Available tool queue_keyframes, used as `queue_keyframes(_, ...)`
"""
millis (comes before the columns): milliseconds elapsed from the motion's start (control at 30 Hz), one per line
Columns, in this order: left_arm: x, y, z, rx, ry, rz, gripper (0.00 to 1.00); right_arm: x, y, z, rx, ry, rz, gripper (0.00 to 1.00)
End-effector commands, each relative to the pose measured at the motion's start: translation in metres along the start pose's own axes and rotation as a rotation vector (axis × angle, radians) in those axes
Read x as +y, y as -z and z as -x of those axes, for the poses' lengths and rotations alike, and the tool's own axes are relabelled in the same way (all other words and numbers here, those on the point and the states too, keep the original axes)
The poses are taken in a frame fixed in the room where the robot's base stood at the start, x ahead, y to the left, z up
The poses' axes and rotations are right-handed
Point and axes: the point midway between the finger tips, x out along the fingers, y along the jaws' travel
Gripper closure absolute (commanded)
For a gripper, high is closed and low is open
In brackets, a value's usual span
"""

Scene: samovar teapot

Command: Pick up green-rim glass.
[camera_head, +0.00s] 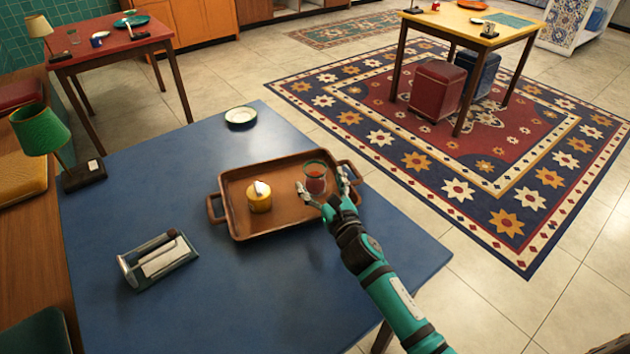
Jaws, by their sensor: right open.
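The green-rim glass (315,179), holding a reddish-brown drink, stands upright in the right part of the brown tray (240,228) on the blue table. My right gripper (322,188) is open at the tray's right side, its fingers spread around the glass, one at its left and one at its right. I cannot tell whether either finger touches the glass. My left gripper is not in view.
A yellow pot (259,198) with a pale top stands left of the glass in the tray. The blue table (290,310) also holds a white plate (240,116), a napkin holder (158,260) and a green lamp (42,135). The table's front is clear.

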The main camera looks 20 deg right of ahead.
Motion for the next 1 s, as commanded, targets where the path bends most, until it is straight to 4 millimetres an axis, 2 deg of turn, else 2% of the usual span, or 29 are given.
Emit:
queue_keyframes(167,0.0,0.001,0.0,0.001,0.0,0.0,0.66,-0.001,0.0,-0.011,0.0,0.0,-0.002,0.18)
queue_keyframes(500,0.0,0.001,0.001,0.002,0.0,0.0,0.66,-0.007,0.001,-0.055,0.0,0.0,-0.002,0.18)
queue_keyframes(767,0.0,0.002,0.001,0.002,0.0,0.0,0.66,-0.007,0.002,-0.058,0.0,0.0,-0.001,0.18)
queue_keyframes(1000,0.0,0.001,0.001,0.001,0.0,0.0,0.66,-0.007,0.002,-0.058,0.0,0.0,-0.001,0.47)
